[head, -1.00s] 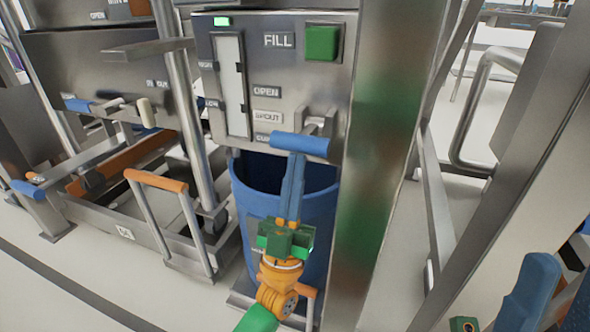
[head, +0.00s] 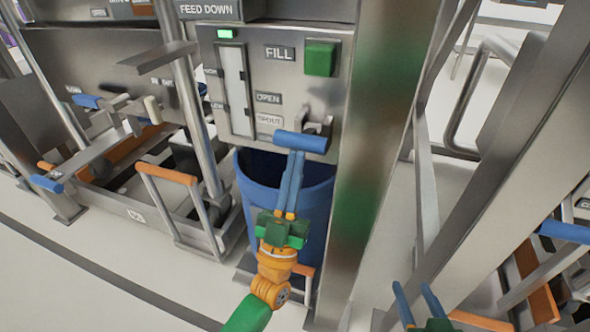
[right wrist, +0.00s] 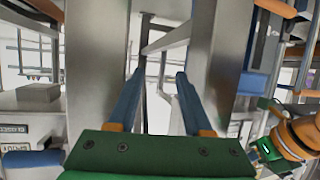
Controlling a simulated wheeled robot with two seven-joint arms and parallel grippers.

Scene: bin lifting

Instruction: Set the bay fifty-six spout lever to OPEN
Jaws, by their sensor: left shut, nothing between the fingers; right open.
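The spout lever, with its blue handle (head: 300,141), sticks out from the grey panel (head: 290,80) in the head view, right of and a little below the SPOUT label (head: 269,120). The OPEN label (head: 268,98) is above that. My left gripper (head: 291,154) is shut and empty, with its blue fingers pointing up. Its tips meet the underside of the handle, seemingly touching it. My right gripper (head: 415,288) is open and empty at the lower right, away from the panel. It also shows in the right wrist view (right wrist: 160,82).
A blue bin (head: 258,175) stands under the panel, behind my left gripper. A thick steel post (head: 375,150) is right of the panel. A green button (head: 320,59) is beside the FILL label. A neighbouring bay with another blue-handled lever (head: 86,101) is at left.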

